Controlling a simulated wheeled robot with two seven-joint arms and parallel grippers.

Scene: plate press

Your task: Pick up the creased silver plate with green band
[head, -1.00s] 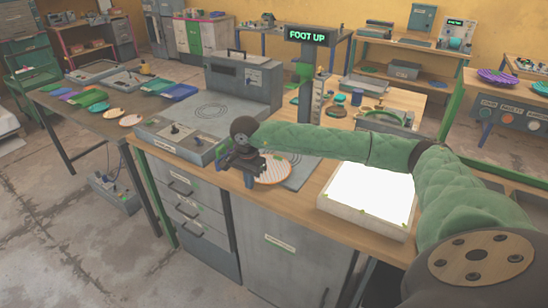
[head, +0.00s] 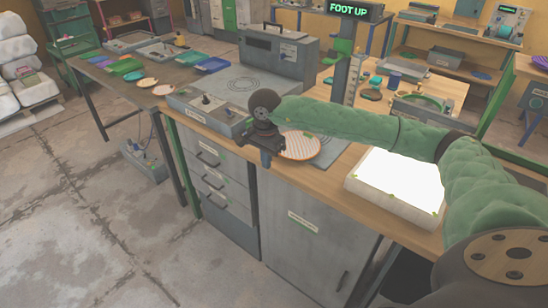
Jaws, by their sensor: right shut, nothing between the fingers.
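My right gripper (head: 265,158) hangs fingers down at the front edge of the wooden workbench, shut and empty. Just right of it a round plate (head: 302,147) with an orange-and-white pattern lies on a grey mat; my arm partly covers its far side. I cannot make out a silver plate with a green band for certain. Two small pale plates with orange tones, one farther back (head: 147,82) and one nearer (head: 162,89), lie on the dark side table at the left. My left gripper is not in view.
A grey press machine (head: 278,52) and a control box (head: 207,112) stand left of my gripper. A bright white light panel (head: 392,180) lies to the right on the bench. A post with a "FOOT UP" sign (head: 347,9) rises behind my arm. Drawers (head: 213,165) are below.

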